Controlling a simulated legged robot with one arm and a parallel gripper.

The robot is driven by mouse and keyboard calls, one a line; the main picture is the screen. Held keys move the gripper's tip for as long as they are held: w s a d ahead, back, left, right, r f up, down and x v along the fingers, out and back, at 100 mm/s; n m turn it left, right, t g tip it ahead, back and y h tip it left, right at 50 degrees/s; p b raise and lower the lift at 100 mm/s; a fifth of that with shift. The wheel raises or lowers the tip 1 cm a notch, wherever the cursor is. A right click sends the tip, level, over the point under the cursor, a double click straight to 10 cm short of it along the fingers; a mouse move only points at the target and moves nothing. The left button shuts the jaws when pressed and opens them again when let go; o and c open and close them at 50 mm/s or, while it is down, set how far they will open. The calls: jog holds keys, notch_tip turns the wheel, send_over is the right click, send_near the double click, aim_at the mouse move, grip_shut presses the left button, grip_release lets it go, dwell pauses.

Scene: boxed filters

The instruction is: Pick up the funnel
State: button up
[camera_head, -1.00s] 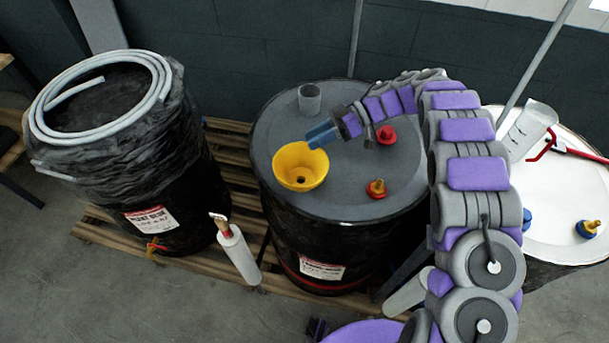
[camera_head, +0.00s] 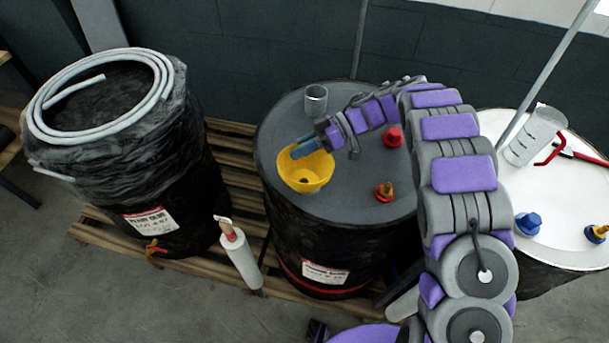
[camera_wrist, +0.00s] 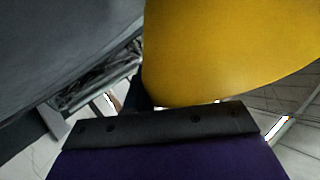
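The yellow funnel (camera_head: 305,179) sits upright on the grey top of the middle drum (camera_head: 350,202), with a dark hole in its bottom. My gripper (camera_head: 302,149) has blue fingers that reach from the right over the funnel's far rim. In the wrist view the funnel (camera_wrist: 225,50) fills the upper right, very close to the gripper's dark edge. The fingertips do not show clearly there. I cannot tell whether the fingers touch the funnel or how far apart they are.
A clear cup (camera_head: 316,100), a red cap (camera_head: 393,137) and a red-and-yellow fitting (camera_head: 384,191) stand on the same drum. A black drum with a coiled hose (camera_head: 45,105) is at left. A white-topped drum (camera_head: 560,228) is at right, partly behind my arm.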

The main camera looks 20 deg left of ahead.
jog(key=shift+d, duration=0.3)
jog(key=shift+c, duration=1.4)
jog(key=shift+d+r, duration=0.2)
jog(key=shift+d, duration=0.3)
grip_shut()
